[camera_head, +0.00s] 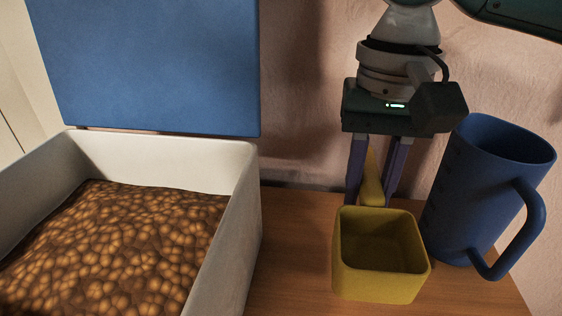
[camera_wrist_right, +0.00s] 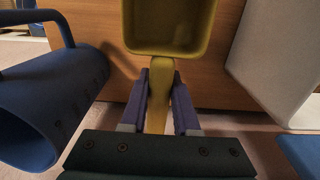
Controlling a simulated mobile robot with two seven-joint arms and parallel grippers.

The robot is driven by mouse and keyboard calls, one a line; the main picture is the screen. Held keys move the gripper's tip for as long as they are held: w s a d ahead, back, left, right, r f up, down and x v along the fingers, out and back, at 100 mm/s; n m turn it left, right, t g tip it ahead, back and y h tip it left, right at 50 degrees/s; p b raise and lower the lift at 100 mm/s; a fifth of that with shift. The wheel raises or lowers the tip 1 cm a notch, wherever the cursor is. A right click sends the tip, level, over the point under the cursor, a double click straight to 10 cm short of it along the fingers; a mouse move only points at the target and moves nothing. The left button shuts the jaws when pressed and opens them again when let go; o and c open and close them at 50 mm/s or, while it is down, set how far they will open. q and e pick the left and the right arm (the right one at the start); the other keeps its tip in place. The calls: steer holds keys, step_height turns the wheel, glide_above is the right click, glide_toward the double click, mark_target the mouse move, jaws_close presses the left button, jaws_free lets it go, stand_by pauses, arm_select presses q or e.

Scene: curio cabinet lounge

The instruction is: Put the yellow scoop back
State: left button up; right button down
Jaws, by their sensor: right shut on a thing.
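The yellow scoop (camera_head: 380,276) has a square, open cup and a handle (camera_head: 371,181) pointing toward the wall. My right gripper (camera_head: 376,196) is shut on that handle. The scoop sits over the wooden surface between a white bin and a blue pitcher, its open side up and its cup looking empty. I cannot tell whether its base touches the wood. The right wrist view shows the scoop's cup (camera_wrist_right: 168,30) beyond the handle, which lies between the two purple fingers (camera_wrist_right: 160,98). My left gripper is not in view.
The white bin (camera_head: 247,230) at the left is full of brown, rounded pellets (camera_head: 120,250), its blue lid (camera_head: 150,65) standing open behind. The blue pitcher (camera_head: 475,190) stands close at the right, handle toward the front. A wall is close behind. Some wooden surface (camera_head: 290,240) is bare beside the bin.

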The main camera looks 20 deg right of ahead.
mark_target(371, 177)
step_height(371, 177, down, 7)
steer(key=shift+r+b, duration=0.15)
steer(key=shift+b, duration=0.8)
steer(key=c, duration=0.7)
jaws_free()
steer(key=shift+o, duration=0.2)
steer(key=shift+w+r, duration=0.1)
steer(key=shift+r, duration=0.25)
step_height(371, 177, up, 11)
steer(key=p, duration=0.4)
steer(key=shift+r, duration=0.25)
